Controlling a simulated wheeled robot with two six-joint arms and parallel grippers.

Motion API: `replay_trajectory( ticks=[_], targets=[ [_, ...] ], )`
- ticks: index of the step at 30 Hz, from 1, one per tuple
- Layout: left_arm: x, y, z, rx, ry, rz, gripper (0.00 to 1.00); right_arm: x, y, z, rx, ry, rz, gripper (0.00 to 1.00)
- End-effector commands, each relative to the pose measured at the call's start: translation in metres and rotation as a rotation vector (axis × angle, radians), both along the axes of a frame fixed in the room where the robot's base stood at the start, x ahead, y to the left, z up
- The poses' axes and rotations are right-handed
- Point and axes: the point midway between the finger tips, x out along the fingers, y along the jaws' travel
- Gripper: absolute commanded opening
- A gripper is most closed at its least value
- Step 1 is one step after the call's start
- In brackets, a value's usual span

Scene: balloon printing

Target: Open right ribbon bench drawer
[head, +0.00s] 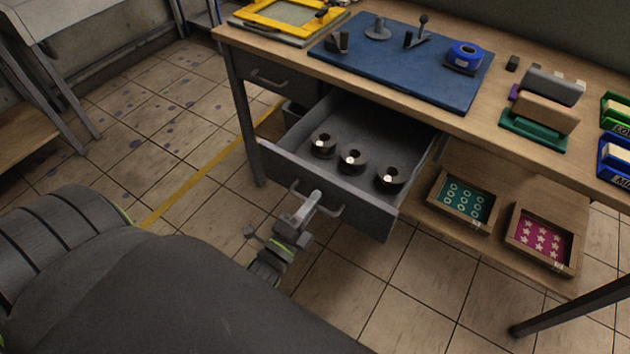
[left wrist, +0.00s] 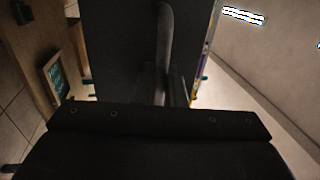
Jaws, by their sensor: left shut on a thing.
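The right ribbon bench drawer (head: 365,195) is pulled well out from under the worktop in the head view. Three dark rolls (head: 352,160) lie inside it. My left gripper (head: 313,200) is at the drawer front, shut on the curved metal drawer handle (head: 336,212). In the left wrist view the handle (left wrist: 165,30) runs down between the fingers of my left gripper (left wrist: 163,85), against the dark drawer front (left wrist: 115,45). The handle's gripped part is partly hidden by the fingers. My right gripper is in neither view.
A shut left drawer (head: 255,68) sits beside the open one. Tiled floor (head: 345,290) is clear below the drawer.

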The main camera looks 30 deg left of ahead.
Motion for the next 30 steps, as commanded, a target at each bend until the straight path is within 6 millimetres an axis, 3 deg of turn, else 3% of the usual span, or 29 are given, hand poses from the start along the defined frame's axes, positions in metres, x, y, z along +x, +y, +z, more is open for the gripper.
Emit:
replay_trajectory(
  ticks=[6,7,10,23,30],
  targets=[
    [0.0,0.0,-0.001,0.0,0.002,0.0,0.0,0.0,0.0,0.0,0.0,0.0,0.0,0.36],
    [0.0,0.0,-0.001,0.0,0.002,0.001,0.14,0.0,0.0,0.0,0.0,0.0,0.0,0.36],
    [0.0,0.0,-0.001,0.0,0.002,0.0,0.25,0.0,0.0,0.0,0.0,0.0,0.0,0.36],
    [0.0,0.0,-0.001,0.0,0.001,0.0,0.25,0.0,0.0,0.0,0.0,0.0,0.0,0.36],
    [-0.027,0.001,-0.008,0.0,0.004,0.002,0.25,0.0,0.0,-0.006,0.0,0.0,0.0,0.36]
  ],
)
